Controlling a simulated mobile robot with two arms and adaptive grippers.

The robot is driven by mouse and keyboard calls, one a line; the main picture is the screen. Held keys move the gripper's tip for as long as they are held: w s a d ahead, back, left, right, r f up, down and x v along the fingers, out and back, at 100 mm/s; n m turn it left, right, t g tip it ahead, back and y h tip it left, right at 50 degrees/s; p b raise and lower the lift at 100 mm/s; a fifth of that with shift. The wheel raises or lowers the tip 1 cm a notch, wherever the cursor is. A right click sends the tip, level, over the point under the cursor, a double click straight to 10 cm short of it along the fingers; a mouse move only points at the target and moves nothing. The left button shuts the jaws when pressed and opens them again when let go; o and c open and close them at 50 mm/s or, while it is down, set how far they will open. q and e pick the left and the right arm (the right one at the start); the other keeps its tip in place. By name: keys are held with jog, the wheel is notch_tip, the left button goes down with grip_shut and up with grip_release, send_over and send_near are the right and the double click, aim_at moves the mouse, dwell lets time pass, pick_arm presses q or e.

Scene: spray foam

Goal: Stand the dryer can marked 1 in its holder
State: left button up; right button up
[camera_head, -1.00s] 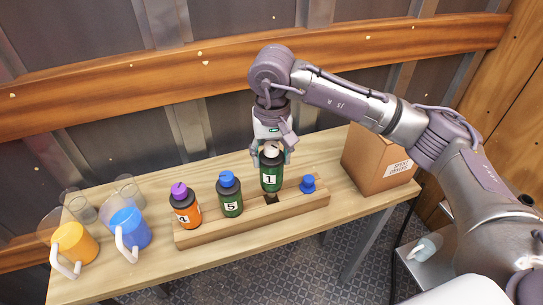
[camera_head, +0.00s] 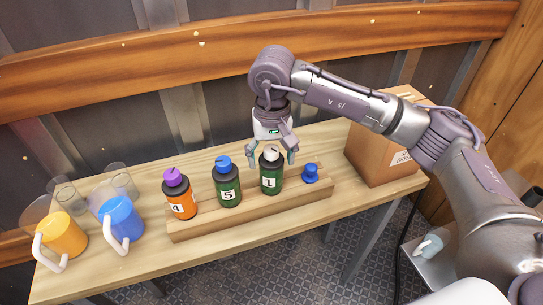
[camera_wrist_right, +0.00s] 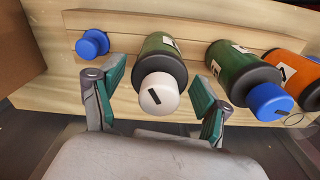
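The green can marked 1 (camera_head: 270,180) with a white cap stands upright in the wooden holder (camera_head: 205,230), right of the can marked 5. Its base is hidden in the holder. My right gripper (camera_head: 271,157) is open, its fingers apart on either side of the can's top. In the right wrist view, the white-capped can (camera_wrist_right: 161,55) shows between the spread green fingertips (camera_wrist_right: 158,100), with gaps on both sides. My left gripper is not in view.
The holder also bears an orange can 4 (camera_head: 181,204), a green can 5 (camera_head: 229,190) and a blue cap (camera_head: 310,174) at its right end. Blue (camera_head: 122,220) and yellow (camera_head: 64,236) mugs stand left. A cardboard box (camera_head: 378,150) stands right.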

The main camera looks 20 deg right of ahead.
notch_tip(320, 180, up, 12)
jog(key=shift+s, duration=0.15)
dwell(0.7)
